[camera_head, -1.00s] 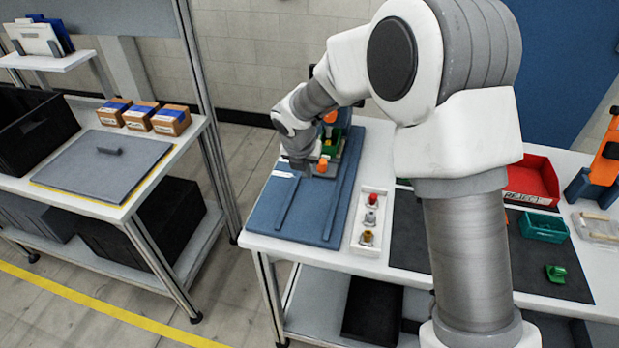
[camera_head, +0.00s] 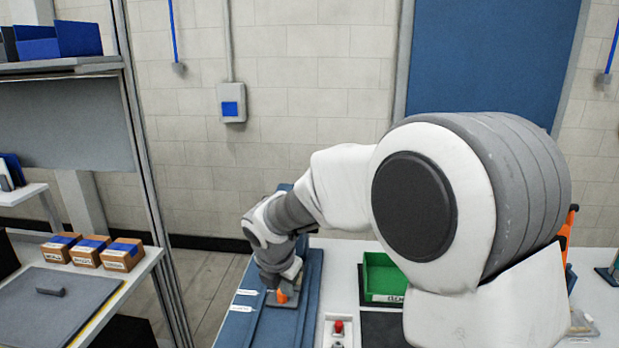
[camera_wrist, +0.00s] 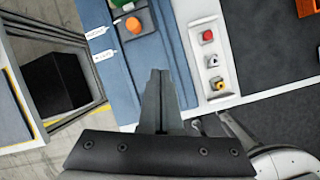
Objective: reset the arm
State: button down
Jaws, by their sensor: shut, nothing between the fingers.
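My arm reaches over the white table to the blue fixture board (camera_head: 313,275). My gripper (camera_wrist: 159,75) is shut and empty, its fingers together above the blue board (camera_wrist: 120,75) in the wrist view. In the head view my gripper (camera_head: 283,275) is small and partly hidden by my wrist, near an orange knob (camera_head: 282,296). The wrist view shows the orange knob (camera_wrist: 134,25) ahead of the fingertips and apart from them.
A white holder (camera_wrist: 193,60) with a red-topped piece (camera_wrist: 207,36) and other small pieces lies right of the board. A green bin (camera_head: 385,275) stands behind. A shelf rack with several small boxes (camera_head: 88,250) stands left, across a floor gap.

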jog(key=s+d+r+m, duration=1.1)
jog(key=s+d+m, duration=0.1)
jog(key=d+m, duration=0.35)
jog(key=s+d+m, duration=0.2)
jog(key=s+m, duration=0.4)
jog(key=m, duration=0.1)
jog(key=s+d+m+t, duration=0.1)
jog(key=s+d+m, duration=0.1)
jog(key=s+m, duration=0.5)
jog(key=shift+s+d+r+m+y, duration=0.25)
jog(key=shift+s+r+m+y, duration=0.05)
jog(key=shift+m+y, duration=0.15)
jog(key=c, duration=1.5)
grip_release()
jog(key=shift+c, duration=0.2)
